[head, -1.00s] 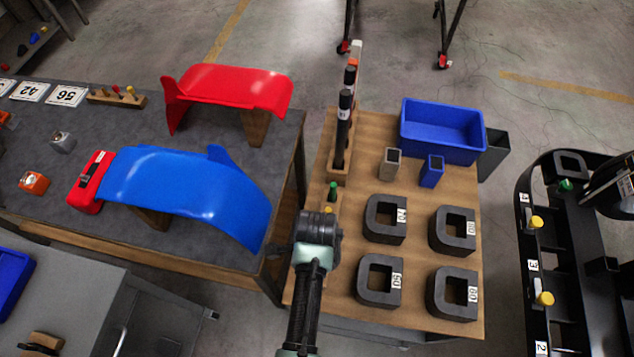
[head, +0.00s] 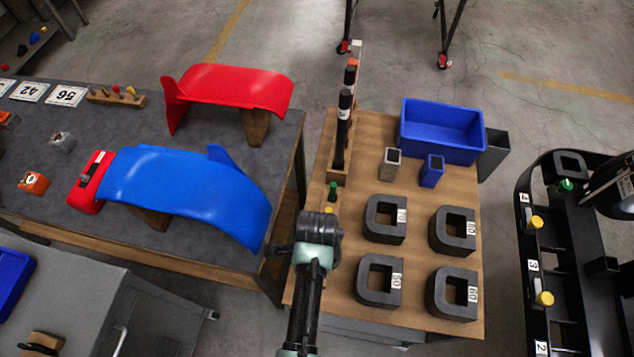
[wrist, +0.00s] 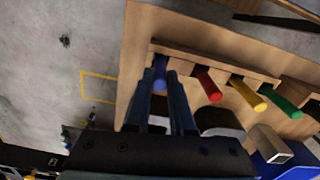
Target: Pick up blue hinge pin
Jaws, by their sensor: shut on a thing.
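The blue hinge pin (wrist: 160,74) is at the left end of a row of pins in the wrist view, its far end at the wooden rack (wrist: 215,62). My gripper (wrist: 161,84) is shut on it, one finger on each side. In the head view my gripper (head: 318,232) is over the near left part of the wooden table, and the blue pin is hidden under it. Red (wrist: 208,85), yellow (wrist: 248,94) and green (wrist: 281,106) pins stand to the right in the same rack. The green pin also shows in the head view (head: 332,190).
Several dark U-shaped blocks (head: 385,218) stand on the wooden table (head: 425,250) right of my gripper. A blue bin (head: 442,130) is at the back. A grey table with blue (head: 185,190) and red (head: 235,87) curved panels stands to the left, across a narrow gap.

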